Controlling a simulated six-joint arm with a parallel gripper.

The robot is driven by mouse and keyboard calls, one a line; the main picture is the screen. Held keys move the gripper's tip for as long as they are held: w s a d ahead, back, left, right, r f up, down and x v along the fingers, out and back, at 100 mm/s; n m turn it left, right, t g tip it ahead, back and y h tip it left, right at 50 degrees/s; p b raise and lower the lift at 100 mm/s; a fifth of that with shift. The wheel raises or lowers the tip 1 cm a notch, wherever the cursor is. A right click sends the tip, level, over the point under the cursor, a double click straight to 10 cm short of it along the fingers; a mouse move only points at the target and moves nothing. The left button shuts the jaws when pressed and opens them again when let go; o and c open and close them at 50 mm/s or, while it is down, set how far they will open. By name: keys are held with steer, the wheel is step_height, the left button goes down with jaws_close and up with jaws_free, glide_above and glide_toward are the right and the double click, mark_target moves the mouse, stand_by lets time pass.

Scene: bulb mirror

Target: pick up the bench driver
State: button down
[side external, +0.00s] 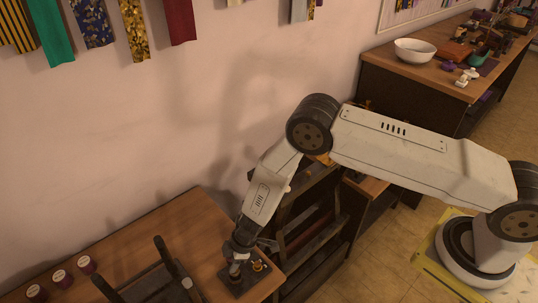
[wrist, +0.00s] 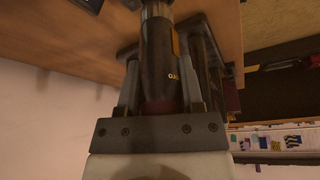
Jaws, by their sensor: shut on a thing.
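My gripper (side external: 239,252) points down over the right end of the wooden table. In the wrist view my gripper (wrist: 160,72) is shut on the bench driver (wrist: 158,48), with one finger on each side of its dark handle. The handle has a pale mark on its side and a silvery part beyond it. In the side view the driver is small and mostly hidden by the gripper, just above or on a dark square base (side external: 238,285). I cannot tell whether it touches the base.
A small brass-coloured piece (side external: 258,266) stands on the base beside the gripper. A dark frame-like stand (side external: 150,284) is to the left, with several red-and-white spools (side external: 62,277) beyond. A wall is behind; a shelf unit (side external: 312,225) stands right of the table.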

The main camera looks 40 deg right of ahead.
step_height(320, 180, up, 18)
stand_by(0.9)
stand_by(0.4)
steer(key=c, duration=0.9)
jaws_free()
jaws_close()
steer(key=shift+r, duration=0.1)
